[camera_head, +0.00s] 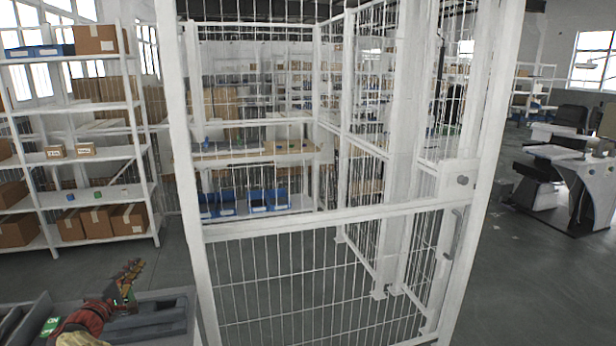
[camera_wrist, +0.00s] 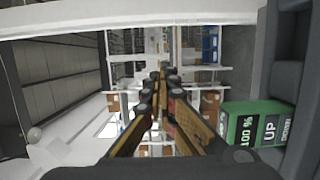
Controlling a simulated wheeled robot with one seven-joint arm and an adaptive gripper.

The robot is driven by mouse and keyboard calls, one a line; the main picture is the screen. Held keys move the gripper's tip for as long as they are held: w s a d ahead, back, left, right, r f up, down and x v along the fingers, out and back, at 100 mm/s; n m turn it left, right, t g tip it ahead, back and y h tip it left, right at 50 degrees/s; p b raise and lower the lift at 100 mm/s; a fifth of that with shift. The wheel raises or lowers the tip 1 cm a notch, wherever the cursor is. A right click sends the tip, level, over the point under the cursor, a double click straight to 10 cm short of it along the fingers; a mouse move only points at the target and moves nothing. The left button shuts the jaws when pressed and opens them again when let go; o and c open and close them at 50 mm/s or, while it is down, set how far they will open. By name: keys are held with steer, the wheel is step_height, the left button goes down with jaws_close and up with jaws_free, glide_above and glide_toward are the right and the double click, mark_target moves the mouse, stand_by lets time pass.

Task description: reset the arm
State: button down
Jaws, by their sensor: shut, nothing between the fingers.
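My arm shows at the lower left of the head view, with my gripper (camera_head: 131,270) at its end above a grey surface. In the wrist view my gripper (camera_wrist: 160,78) has its fingers together in the middle, with nothing between them. The fingers point toward the distant shelves and touch nothing that I can see.
A white wire-mesh cage (camera_head: 325,215) with a door stands in front. White shelves (camera_head: 75,150) with cardboard boxes are at the left. A workstation (camera_head: 560,165) stands at the right.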

steer(key=w+d+r+m+g+h, duration=0.2)
steer(key=w+d+r, duration=0.15)
steer(key=d, duration=0.85)
steer(key=w+d+r+m+g+h, duration=0.2)
steer(key=w+d+r+m, duration=0.15)
steer(key=d, duration=0.85)
steer(key=s+d+r+m+g, duration=0.1)
steer(key=s+d+r+g, duration=0.15)
steer(key=d, duration=0.65)
steer(key=s+d+r+m+g+h+p, duration=0.15)
steer(key=s+d, duration=0.25)
steer(key=d, duration=0.4)
steer(key=s+d+r+m+g+b, duration=0.1)
steer(key=s+d, duration=0.2)
steer(key=d, duration=0.6)
steer(key=s+d+f+m+g+y+p, duration=0.1)
steer(key=s+d+m, duration=0.1)
steer(key=s+d, duration=0.7)
steer(key=s+d+f+m+g+y, duration=0.1)
steer(key=s+d+f+m+g, duration=0.15)
steer(key=s+d, duration=0.6)
steer(key=s+f+m+y, duration=0.1)
steer(key=s+f+m, duration=0.1)
steer(key=s, duration=0.8)
steer(key=s+f+m+y, duration=0.2)
steer(key=s+f, duration=0.3)
steer(key=s, duration=0.5)
steer(key=shift+s+d+m, duration=0.25)
steer(key=shift+d+m, duration=0.05)
steer(key=shift+m, duration=0.05)
